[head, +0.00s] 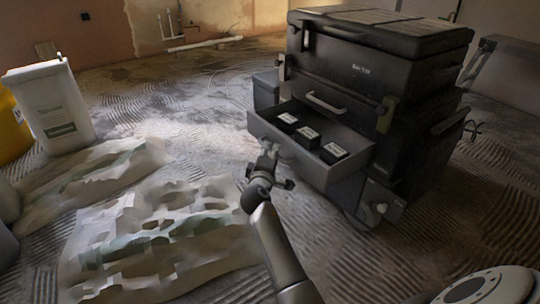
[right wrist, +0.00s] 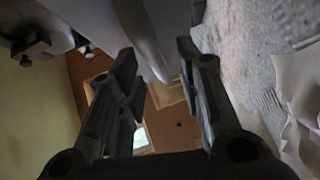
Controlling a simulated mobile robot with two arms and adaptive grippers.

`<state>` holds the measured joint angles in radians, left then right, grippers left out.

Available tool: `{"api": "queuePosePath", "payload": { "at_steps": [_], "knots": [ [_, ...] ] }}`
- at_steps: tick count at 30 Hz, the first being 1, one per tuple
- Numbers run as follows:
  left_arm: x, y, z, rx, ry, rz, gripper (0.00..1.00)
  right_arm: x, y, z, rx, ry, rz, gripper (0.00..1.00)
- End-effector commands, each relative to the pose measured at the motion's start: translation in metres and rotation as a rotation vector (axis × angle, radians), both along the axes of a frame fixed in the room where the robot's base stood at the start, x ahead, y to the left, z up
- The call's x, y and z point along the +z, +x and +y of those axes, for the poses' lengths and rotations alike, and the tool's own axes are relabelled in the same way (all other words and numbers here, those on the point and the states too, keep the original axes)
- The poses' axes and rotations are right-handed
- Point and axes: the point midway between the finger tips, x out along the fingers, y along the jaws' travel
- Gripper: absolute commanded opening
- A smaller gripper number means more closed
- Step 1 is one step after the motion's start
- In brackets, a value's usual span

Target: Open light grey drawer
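The light grey drawer (head: 310,158) is pulled out from the dark tool chest (head: 372,85). Three small black boxes with pale labels (head: 307,135) are in it. My right gripper (head: 268,150) is at the left part of the drawer's front, low near its outer face. In the right wrist view my right gripper's fingers (right wrist: 157,62) stand apart, with a grey bar or edge (right wrist: 143,40) running between them. Contact with it cannot be made out. The drawer's handle is not clear in the head view. My left gripper is not in view.
A closed upper drawer with a bar handle (head: 325,104) is above. A white bucket (head: 52,105) and a yellow container (head: 10,128) stand at the left. Crumpled sheets (head: 160,235) cover the floor left of my arm.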

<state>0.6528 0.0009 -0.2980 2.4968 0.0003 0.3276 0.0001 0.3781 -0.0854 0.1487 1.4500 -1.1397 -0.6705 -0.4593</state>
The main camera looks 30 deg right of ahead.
Motion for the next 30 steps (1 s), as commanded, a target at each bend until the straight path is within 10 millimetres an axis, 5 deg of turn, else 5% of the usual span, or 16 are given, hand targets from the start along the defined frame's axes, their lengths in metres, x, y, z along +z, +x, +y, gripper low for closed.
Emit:
{"api": "queuePosePath", "payload": {
  "at_steps": [15,30],
  "knots": [
    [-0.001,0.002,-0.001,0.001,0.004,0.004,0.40,0.007,-0.049,0.042,0.000,0.002,0.002,0.34],
    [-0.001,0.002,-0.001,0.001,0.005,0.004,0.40,0.009,-0.055,0.046,0.000,0.001,0.001,0.34]
  ]
}}
